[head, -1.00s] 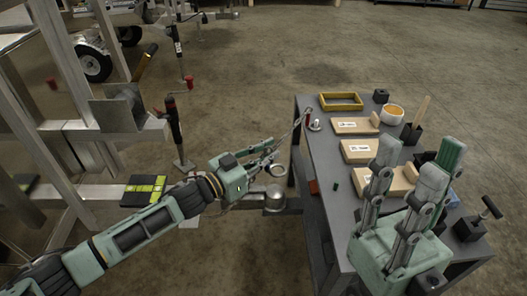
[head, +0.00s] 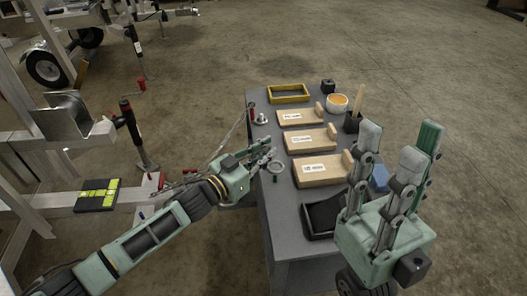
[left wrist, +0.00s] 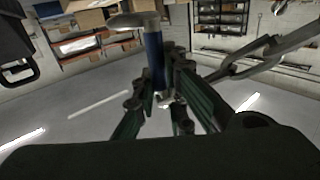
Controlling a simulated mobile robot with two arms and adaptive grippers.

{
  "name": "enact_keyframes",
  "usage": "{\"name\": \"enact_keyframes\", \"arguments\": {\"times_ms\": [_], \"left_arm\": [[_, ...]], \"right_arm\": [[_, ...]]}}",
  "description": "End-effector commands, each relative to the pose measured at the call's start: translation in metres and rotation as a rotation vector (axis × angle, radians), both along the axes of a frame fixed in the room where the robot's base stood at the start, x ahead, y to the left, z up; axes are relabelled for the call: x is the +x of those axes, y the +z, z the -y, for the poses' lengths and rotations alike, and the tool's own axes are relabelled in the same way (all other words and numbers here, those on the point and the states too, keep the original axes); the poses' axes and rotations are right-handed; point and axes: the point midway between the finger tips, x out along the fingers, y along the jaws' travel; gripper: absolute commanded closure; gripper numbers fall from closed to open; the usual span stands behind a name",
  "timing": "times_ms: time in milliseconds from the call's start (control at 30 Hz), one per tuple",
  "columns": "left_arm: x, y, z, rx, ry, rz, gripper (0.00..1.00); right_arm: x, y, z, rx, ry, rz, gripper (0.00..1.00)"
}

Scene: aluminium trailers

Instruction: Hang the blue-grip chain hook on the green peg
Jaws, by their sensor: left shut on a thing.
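In the head view the fingers mostly hide the hook. A small dark green piece (head: 275,178) shows just below the left fingertips; I cannot tell whether it is the green peg. My right gripper (head: 395,150) is open and empty, fingers up, in front of the table's right side.
Trailer frames with a jack (head: 131,130) stand at left. The floor beyond is clear.

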Motion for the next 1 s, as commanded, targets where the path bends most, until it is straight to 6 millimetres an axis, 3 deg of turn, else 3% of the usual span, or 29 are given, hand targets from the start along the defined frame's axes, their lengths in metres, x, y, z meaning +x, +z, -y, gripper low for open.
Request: {"name": "enact_keyframes", "arguments": {"times_ms": [367,1000], "left_arm": [[0.0,-0.008,0.001,-0.001,0.001,-0.001,1.0],[0.0,-0.045,0.0,0.001,0.001,0.001,1.0]], "right_arm": [[0.0,-0.005,0.0,0.0,0.0,0.0,0.67],[0.0,-0.031,0.0,0.0,0.0,0.0,0.67]]}}
